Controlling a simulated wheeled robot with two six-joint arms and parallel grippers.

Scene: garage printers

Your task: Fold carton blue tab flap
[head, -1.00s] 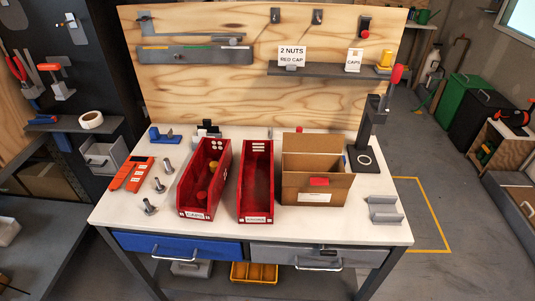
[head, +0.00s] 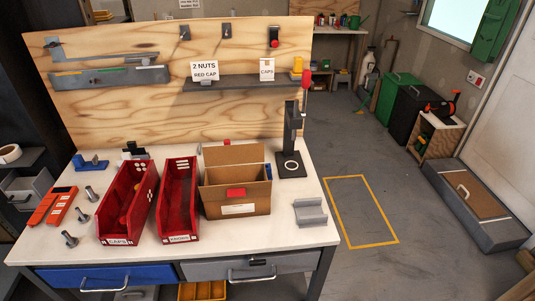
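An open cardboard carton (head: 222,201) stands on the white workbench (head: 285,237), right of two red bins. Its back flap (head: 235,154) stands upright. A red tab (head: 236,192) is on its front side. A small blue tab (head: 268,171) shows at its right edge; the flap it belongs to is seen nearly edge-on, so its exact pose is hard to tell. Neither of my grippers is in view.
Red bins (head: 126,206) and (head: 178,203) stand left of the carton. A black press-like stand with a red knob (head: 291,150) is behind right, and a grey holder (head: 310,212) is at the right. Bolts and an orange device (head: 52,206) lie left.

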